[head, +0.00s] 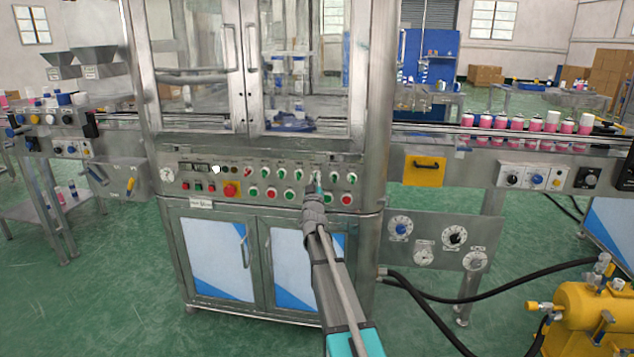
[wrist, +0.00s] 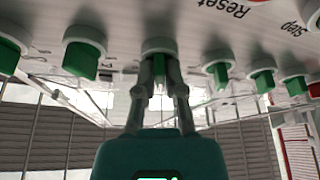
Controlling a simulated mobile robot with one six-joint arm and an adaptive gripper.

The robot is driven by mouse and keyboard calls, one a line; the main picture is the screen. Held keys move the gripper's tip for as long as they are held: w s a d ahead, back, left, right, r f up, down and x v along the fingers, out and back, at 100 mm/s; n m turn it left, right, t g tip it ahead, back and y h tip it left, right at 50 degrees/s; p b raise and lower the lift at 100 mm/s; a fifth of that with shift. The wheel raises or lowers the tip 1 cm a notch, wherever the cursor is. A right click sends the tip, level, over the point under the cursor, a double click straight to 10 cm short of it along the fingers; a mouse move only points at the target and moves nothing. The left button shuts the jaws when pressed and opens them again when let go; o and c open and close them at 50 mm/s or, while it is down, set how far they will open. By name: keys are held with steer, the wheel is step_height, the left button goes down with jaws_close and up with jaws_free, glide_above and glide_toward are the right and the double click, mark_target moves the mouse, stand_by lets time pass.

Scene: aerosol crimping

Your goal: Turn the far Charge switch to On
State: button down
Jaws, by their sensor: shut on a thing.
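My gripper (head: 318,188) reaches up to the control panel on the front of the crimping machine, right of the panel's middle. In the wrist view my gripper (wrist: 158,82) has its two fingers closed around a green switch knob (wrist: 158,66) on a white collar. The fingers cover part of the knob, so its exact position is hard to tell. In the head view the arm's end hides that knob. Similar green knobs stand beside it, one to its left (wrist: 83,58) and one to its right (wrist: 217,72). I cannot read a Charge label or the On mark.
The panel also carries a red emergency button (head: 231,189) and a red button (head: 346,199). Closed glass doors (head: 300,60) stand above and cabinet doors (head: 218,255) below. A conveyor with pink bottles (head: 535,124) runs right. A yellow tank (head: 585,320) with black hoses stands front right.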

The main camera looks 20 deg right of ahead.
steer(key=m+g+h, duration=0.1)
steer(key=m+h, duration=0.1)
steer(key=m, duration=0.2)
steer(key=m+g+h, duration=0.1)
steer(key=m, duration=0.3)
steer(key=shift+r+h, duration=0.1)
steer(key=shift+h, duration=0.3)
steer(key=m+g+h, duration=0.1)
steer(key=m, duration=0.2)
steer(key=m+g, duration=0.1)
steer(key=m, duration=0.2)
steer(key=shift+g+h+p, duration=0.3)
steer(key=shift+h+p, duration=0.05)
steer(key=shift+h, duration=0.05)
steer(key=c, duration=0.7)
jaws_free()
steer(key=shift+c, duration=0.2)
steer(key=shift+a, duration=0.1)
